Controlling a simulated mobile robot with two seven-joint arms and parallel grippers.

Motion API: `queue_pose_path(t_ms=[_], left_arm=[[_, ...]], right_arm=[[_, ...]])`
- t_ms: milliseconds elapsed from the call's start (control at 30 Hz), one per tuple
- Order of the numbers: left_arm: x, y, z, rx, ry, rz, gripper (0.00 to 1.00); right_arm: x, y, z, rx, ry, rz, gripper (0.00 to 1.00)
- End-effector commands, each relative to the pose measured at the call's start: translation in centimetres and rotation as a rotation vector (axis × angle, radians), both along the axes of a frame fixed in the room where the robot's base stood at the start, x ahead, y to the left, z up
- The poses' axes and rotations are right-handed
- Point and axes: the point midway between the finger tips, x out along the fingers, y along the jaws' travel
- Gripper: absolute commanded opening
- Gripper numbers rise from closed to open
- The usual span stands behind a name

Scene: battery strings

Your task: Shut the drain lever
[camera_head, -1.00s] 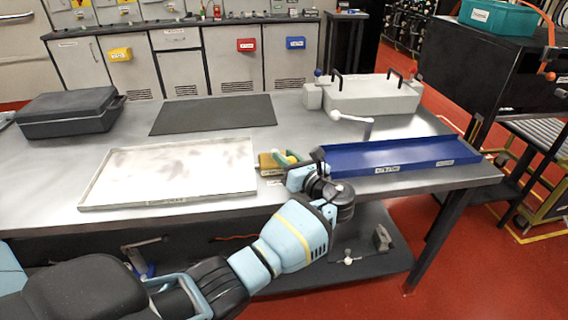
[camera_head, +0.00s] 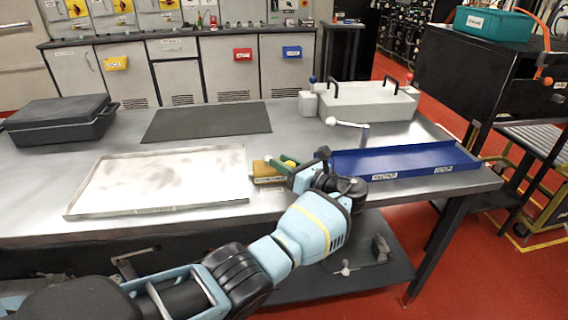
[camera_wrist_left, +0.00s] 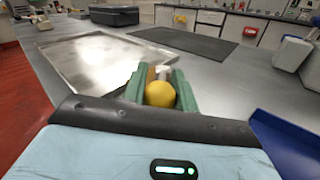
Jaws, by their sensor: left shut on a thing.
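A small yellow-brown block (camera_head: 268,172) with a label in front sits on the steel table between the two trays. My left gripper (camera_head: 285,163), with green fingers, is at its right side. In the left wrist view the gripper (camera_wrist_left: 158,82) is shut on a round yellow knob (camera_wrist_left: 160,94), which lies between the fingers. A tan piece and a white piece show just behind the knob. The knob looks like the end of the drain lever, but its stem and pivot are hidden, so I cannot tell its angle. My right gripper is not in view.
A shallow metal tray (camera_head: 75,211) lies left and a blue tray (camera_head: 372,178) right, close to my wrist. A white-handled post (camera_head: 364,135) stands behind the blue tray. A grey box (camera_head: 370,103), dark mat (camera_head: 205,122) and black case (camera_head: 60,120) are farther back.

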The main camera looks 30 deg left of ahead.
Motion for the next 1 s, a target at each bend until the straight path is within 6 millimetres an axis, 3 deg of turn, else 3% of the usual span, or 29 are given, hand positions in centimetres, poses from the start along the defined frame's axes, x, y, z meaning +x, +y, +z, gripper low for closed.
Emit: queue_pose_path(t_ms=[67,100,233,567,1000], left_arm=[[0.4,0.0,0.5,0.001,-0.009,-0.012,0.00],[0.3,0.0,0.5,0.000,-0.010,-0.012,0.32],[0.3,0.0,0.4,0.000,-0.008,-0.009,0.49],[0.1,-0.3,0.2,0.000,-0.004,-0.007,0.50],[-0.6,-6.4,0.3,0.000,-0.006,-0.009,0.50]], right_arm=[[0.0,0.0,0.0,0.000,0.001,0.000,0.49],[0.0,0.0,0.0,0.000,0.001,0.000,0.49],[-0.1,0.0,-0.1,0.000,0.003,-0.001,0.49],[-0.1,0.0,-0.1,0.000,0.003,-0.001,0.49],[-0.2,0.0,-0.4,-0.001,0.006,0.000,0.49]])
